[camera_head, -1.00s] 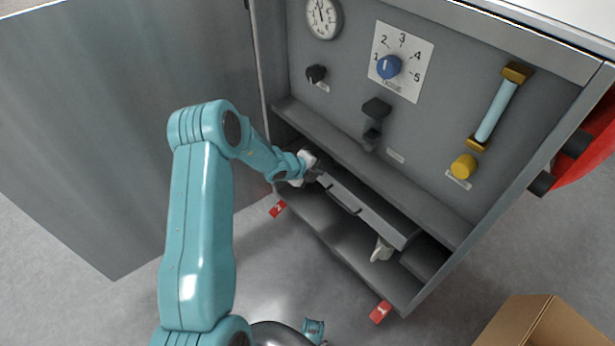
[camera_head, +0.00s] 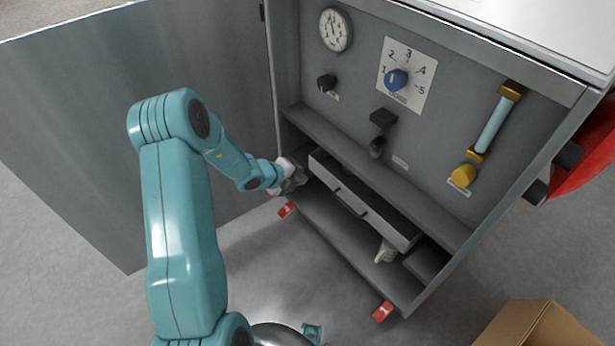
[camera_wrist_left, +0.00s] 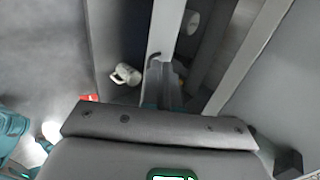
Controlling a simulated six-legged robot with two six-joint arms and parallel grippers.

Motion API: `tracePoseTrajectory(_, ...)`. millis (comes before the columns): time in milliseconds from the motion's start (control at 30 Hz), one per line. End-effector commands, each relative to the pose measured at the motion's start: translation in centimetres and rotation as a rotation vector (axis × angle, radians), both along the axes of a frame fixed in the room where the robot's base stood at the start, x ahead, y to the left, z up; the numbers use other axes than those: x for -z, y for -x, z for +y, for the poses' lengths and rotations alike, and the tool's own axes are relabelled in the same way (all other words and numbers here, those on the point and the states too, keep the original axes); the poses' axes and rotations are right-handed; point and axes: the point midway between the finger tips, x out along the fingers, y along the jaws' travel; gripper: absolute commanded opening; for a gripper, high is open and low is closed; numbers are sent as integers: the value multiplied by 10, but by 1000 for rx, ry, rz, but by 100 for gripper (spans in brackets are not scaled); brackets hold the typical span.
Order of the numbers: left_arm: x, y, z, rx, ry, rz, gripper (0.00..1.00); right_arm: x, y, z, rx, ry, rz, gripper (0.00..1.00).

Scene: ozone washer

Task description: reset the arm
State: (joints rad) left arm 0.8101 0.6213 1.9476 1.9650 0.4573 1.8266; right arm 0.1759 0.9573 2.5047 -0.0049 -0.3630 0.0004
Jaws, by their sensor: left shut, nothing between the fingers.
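My left gripper (camera_head: 298,180) is at the left end of the grey cabinet's lower opening, beside the drawer (camera_head: 372,222). The drawer stands open, its dark inside showing, with a dark bar handle on its front. In the left wrist view, the gripper's fingers (camera_wrist_left: 162,84) are together and empty, near the drawer's pale front edge (camera_wrist_left: 165,28). Whether they touch it is unclear. A white mug (camera_wrist_left: 126,74) stands on the shelf beside the drawer, and a white object (camera_wrist_left: 193,22) shows inside the drawer. My right gripper is not in view.
The cabinet's open door (camera_head: 150,130) is on the left. Its panel holds a gauge (camera_head: 335,29), a blue knob (camera_head: 396,79) and a tube with a yellow knob (camera_head: 463,175). Red tags (camera_head: 383,311) mark the lower edge. A cardboard box (camera_head: 535,328) stands at lower right.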

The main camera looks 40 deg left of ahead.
Motion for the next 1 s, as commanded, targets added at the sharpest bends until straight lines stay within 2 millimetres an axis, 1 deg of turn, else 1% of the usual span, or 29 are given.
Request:
tracePoseTrajectory(33,-5,4,1,-1,-1,0,0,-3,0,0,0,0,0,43)
tracePoseTrajectory(133,-7,8,1,0,0,2,0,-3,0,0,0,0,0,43)
tracePoseTrajectory(333,-7,9,0,1,0,1,0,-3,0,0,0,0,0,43)
tracePoseTrajectory(367,-8,7,-2,6,-1,-1,0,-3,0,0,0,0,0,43)
tracePoseTrajectory(433,-9,-2,-17,38,4,-9,0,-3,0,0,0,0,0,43)
tracePoseTrajectory(467,-9,-7,-28,60,10,-10,0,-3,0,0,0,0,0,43)
tracePoseTrajectory(500,-7,-16,-47,99,21,-12,0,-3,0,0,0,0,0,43)
tracePoseTrajectory(567,0,-24,-88,179,50,1,0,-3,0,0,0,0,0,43)
tracePoseTrajectory(600,7,-24,-120,263,63,16,0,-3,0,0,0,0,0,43)
tracePoseTrajectory(667,19,-13,-169,421,63,57,0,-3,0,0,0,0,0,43)
tracePoseTrajectory(700,28,0,-199,550,40,86,0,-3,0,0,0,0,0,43)
tracePoseTrajectory(767,42,25,-241,783,-23,120,0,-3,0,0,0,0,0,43)
tracePoseTrajectory(800,51,47,-266,965,-83,134,0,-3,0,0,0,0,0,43)
tracePoseTrajectory(833,58,66,-283,1117,-137,135,0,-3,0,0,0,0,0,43)
tracePoseTrajectory(867,65,85,-297,1284,-201,126,0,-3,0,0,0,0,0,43)
tracePoseTrajectory(900,73,112,-312,1518,-294,97,0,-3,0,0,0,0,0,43)
tracePoseTrajectory(967,83,146,-325,1860,-441,15,0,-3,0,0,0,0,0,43)
tracePoseTrajectory(1000,88,165,-329,2081,-541,-67,0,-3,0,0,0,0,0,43)
